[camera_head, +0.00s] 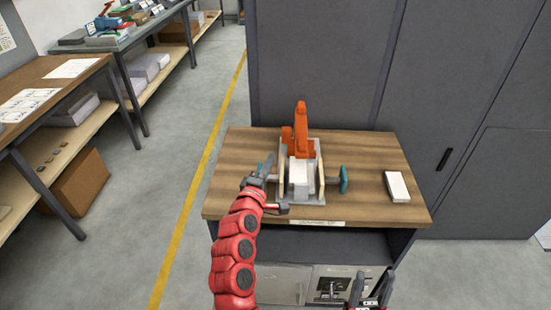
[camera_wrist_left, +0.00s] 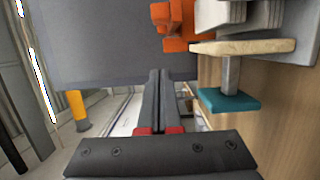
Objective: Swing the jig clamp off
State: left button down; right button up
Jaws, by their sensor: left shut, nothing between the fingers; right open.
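The jig (camera_head: 308,195) stands on the wooden top of a small cabinet, with a pale block (camera_head: 299,172) in it. The orange jig clamp (camera_head: 301,130) stands upright at the jig's back; part of it shows at the top of the left wrist view (camera_wrist_left: 184,28). A teal knob (camera_head: 343,179) sticks out at the jig's right, and another teal knob (camera_wrist_left: 228,101) at its left. My left gripper (camera_head: 270,161) is shut and empty beside the jig's left side, apart from the clamp. My right gripper (camera_head: 371,284) is open and empty low in front of the cabinet.
A white box (camera_head: 397,187) lies on the right of the wooden top (camera_head: 235,150). Tall grey cabinets (camera_head: 330,60) stand close behind. A workbench (camera_head: 60,75) with papers is at the left. The floor between has a yellow line (camera_head: 195,195) and is clear.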

pick_arm(q)
jog(key=w+d+p, duration=0.1)
jog(key=w+d, duration=0.1)
jog(key=w+d+p, duration=0.1)
jog(key=w+d, duration=0.1)
jog(key=w, duration=0.1)
jog(key=w+d+p, duration=0.1)
jog(key=w+d, duration=0.1)
jog(key=w, duration=0.1)
jog(key=shift+p, duration=0.4)
jog(key=shift+f, duration=0.1)
